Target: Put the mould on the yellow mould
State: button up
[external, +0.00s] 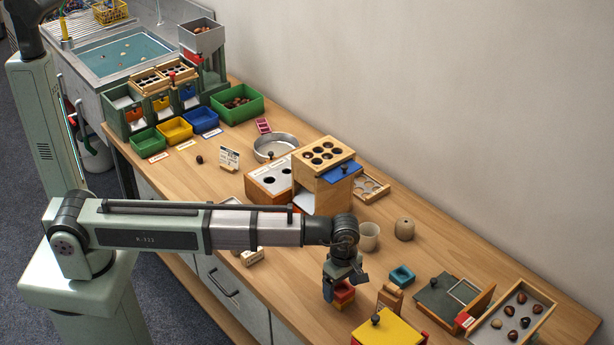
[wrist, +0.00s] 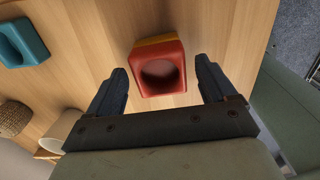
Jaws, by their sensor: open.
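A red mould (wrist: 160,75), a square block with a round hollow, shows in the wrist view between the fingertips of my gripper (wrist: 161,66). A yellow mould (wrist: 156,41) shows as a strip along the red one's far edge and appears to lie under it. In the external view the red mould (external: 344,292) is just below my gripper (external: 345,283), partly hidden by it. My gripper is open, with a finger on each side of the red mould and gaps visible in the wrist view. A teal mould (wrist: 22,42) stands apart on the table, also in the external view (external: 402,275).
A yellow-lidded box (external: 388,332) and a small wooden block (external: 390,296) stand close to my gripper. A beige cup (external: 368,236) and a round brown pot (external: 404,229) are behind. A tray of chestnuts (external: 545,306) lies at the right. Table around the teal mould is partly clear.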

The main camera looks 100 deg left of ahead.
aim_at(341, 288)
jog(key=shift+r, duration=0.15)
notch_tip(341, 288, up, 12)
dwell(0.7)
